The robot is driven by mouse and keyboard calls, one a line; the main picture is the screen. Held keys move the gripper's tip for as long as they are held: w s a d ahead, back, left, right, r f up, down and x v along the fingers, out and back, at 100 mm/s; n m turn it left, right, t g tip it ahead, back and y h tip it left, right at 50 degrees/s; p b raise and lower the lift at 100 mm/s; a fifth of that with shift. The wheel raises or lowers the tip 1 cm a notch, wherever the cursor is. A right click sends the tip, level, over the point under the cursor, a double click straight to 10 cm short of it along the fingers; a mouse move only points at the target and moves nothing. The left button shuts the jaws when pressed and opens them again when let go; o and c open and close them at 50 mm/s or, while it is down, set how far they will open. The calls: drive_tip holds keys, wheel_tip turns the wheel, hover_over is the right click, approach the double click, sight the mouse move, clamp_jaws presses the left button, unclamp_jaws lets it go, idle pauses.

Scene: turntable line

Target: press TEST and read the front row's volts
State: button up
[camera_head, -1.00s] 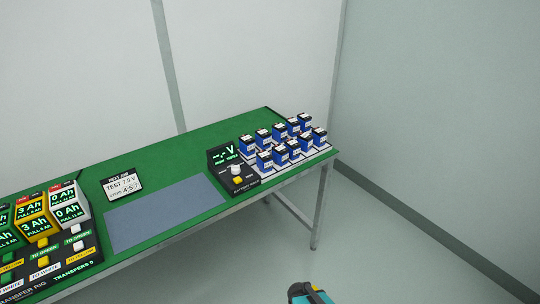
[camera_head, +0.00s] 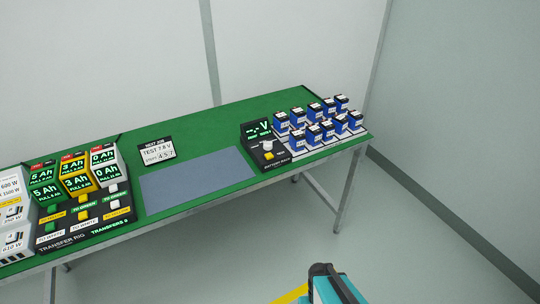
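The battery rack's black meter unit (camera_head: 264,147) stands at the right part of the green table. Its display (camera_head: 257,130) shows dashes and a V, with no number readable. A white knob or button (camera_head: 267,146) and a yellow button (camera_head: 268,156) sit below the display; their labels are too small to read. Several blue batteries (camera_head: 313,133) stand in two rows to its right, the front row nearer the table edge. A teal and black part of my arm shows at the bottom. My gripper's fingers cannot be made out.
A job card (camera_head: 157,151) reading "TEST 7.8 V" stands at the back of the green table (camera_head: 215,116). A grey-blue mat (camera_head: 195,181) lies bare in the middle. The transfer rig (camera_head: 85,208) with green, yellow and white packs fills the left. Floor in front is open.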

drive_tip(key=shift+c, duration=0.2)
clamp_jaws()
idle(1.5)
